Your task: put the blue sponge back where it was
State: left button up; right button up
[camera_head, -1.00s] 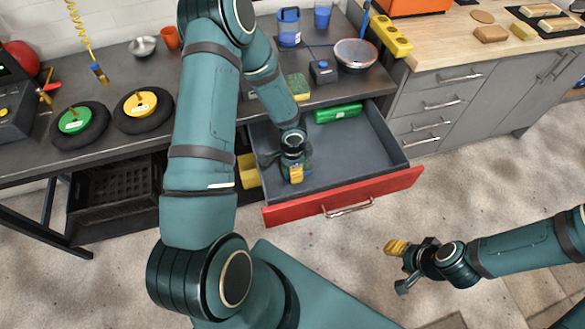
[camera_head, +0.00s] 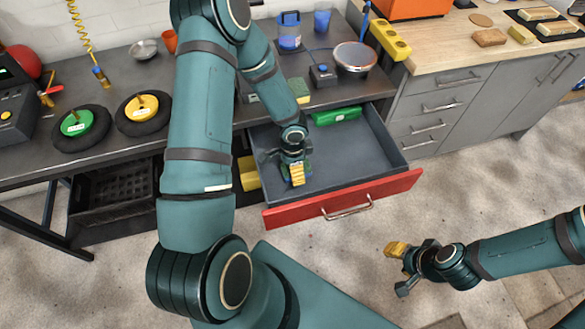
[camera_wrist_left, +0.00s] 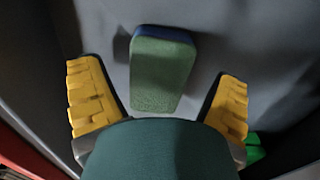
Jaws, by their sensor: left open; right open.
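The blue sponge (camera_wrist_left: 162,68), with a green top face, lies in the open drawer (camera_head: 345,160). In the left wrist view it lies between the two yellow-padded fingers of my left gripper (camera_wrist_left: 160,90), with gaps at both sides. My left gripper is open and reaches down into the left part of the drawer; in the head view it (camera_head: 295,170) mostly hides the sponge. My right gripper (camera_head: 402,268) is open and empty, out over the floor to the right of the drawer front.
A green box (camera_head: 337,115) lies at the drawer's back. On the bench above are a yellow-green sponge (camera_head: 299,91), a blue-and-black box (camera_head: 322,73) and a bowl (camera_head: 354,57). The drawer's middle and right are clear. Its red front (camera_head: 343,200) sticks out over the floor.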

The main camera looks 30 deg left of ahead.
pick_arm(q)
notch_tip(320, 180, up, 8)
jog(key=shift+r+p, duration=0.25)
jog(key=shift+p, duration=0.95)
jog(key=shift+r, duration=0.65)
